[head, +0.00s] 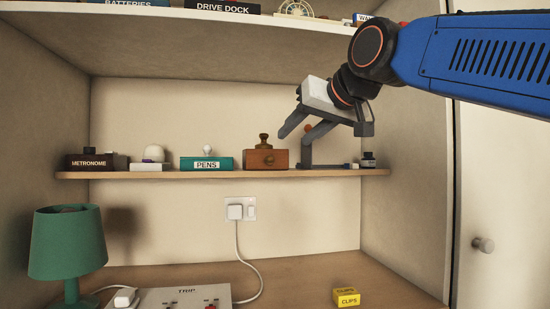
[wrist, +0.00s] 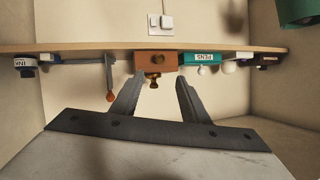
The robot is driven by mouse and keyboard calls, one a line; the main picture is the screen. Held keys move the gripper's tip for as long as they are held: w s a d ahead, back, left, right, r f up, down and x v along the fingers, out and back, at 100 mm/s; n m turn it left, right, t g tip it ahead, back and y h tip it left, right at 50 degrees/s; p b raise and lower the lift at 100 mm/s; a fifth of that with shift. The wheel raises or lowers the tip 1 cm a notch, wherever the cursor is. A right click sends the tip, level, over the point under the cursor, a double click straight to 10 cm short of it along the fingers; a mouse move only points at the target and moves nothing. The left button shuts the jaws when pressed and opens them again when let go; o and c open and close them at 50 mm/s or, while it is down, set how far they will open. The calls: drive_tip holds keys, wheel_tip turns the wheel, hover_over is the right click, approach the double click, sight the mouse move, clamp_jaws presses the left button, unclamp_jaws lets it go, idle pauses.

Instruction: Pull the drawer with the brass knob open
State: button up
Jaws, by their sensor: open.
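A small brown wooden box with a drawer front (head: 265,160) stands on the middle shelf, right of the PENS box. A brass knob (head: 264,158) shows on its front. A brass piece (head: 264,141) stands on top of the box. My gripper (head: 294,138) is open and empty, up and to the right of the box in the head view. In the wrist view, which is upside down, the box (wrist: 157,57) lies beyond and between the spread fingertips (wrist: 160,80). The front knob (wrist: 156,58) shows there, and the brass piece (wrist: 153,79) hangs into the gap. I see no contact with the knob.
A teal PENS box (head: 207,163) with a white ball-shaped piece stands left of the drawer box. A grey stand with an orange ball (head: 309,128) is close on the right, partly overlapped by my gripper. A small dark bottle (head: 368,160) is farther right. An upper shelf (head: 200,22) hangs above.

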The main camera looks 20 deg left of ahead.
sight(272, 157)
drive_tip(key=x, duration=1.4)
drive_tip(key=shift+c, duration=0.2)
drive_tip(key=shift+s, duration=0.1)
clamp_jaws()
